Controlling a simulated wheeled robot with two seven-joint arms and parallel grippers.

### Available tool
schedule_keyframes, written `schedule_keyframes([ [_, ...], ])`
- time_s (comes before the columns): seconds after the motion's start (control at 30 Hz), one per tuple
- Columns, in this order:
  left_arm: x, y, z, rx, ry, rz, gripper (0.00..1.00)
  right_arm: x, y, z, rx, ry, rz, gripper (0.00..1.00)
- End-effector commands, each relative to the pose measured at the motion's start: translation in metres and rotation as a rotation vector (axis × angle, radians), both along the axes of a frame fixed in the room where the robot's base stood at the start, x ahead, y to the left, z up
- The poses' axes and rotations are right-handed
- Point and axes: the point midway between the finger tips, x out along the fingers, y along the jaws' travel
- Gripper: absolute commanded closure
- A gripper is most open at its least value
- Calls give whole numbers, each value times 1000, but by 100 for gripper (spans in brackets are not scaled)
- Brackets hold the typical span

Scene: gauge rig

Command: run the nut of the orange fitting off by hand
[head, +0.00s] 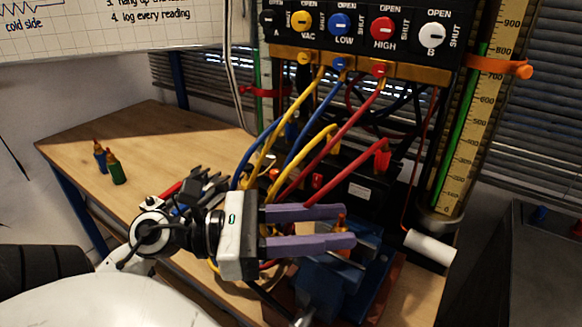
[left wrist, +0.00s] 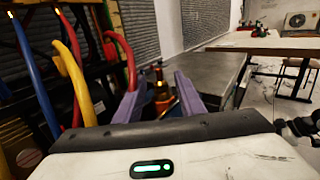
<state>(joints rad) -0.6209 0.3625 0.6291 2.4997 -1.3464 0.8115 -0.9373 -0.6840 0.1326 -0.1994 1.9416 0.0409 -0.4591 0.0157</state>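The orange fitting (head: 341,222) shows as a small upright orange piece at the blue vise (head: 345,283), partly hidden by my left gripper's fingers. My left gripper (head: 348,226) reaches in from the left with two purple fingers spread apart. Its fingertips are close to the fitting, one on the far side and one on the near side. In the left wrist view the fitting (left wrist: 159,88), brass and orange, shows in the gap between the fingers. I see no clear contact. Its nut cannot be made out separately. My right gripper is not in view.
A valve panel (head: 360,25) with coloured knobs stands behind, and yellow, blue and red hoses (head: 330,130) hang close to the gripper. A white cylinder (head: 430,247) lies at the right. Small coloured fittings (head: 115,170) stand on the wooden bench (head: 150,125), which is clear around them.

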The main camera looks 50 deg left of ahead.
Motion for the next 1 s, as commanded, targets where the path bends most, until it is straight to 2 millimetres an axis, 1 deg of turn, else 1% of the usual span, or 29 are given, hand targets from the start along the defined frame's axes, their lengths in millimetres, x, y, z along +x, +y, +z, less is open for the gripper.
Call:
schedule_keyframes([
  [0.03, -7, 5, -4, 3, 2, 3, 64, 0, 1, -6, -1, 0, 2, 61],
  [0.17, -27, 21, -3, 1, 3, 5, 64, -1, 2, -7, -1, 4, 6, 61],
  [0.3, -45, 35, -3, 1, 0, 4, 64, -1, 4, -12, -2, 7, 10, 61],
  [0.5, -62, 48, -1, 1, -1, 3, 64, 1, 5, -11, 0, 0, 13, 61],
  [0.67, -67, 51, 0, 2, -2, 1, 64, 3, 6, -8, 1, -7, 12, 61],
  [1.0, -67, 51, 0, 2, -1, 0, 64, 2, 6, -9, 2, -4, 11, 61],
])
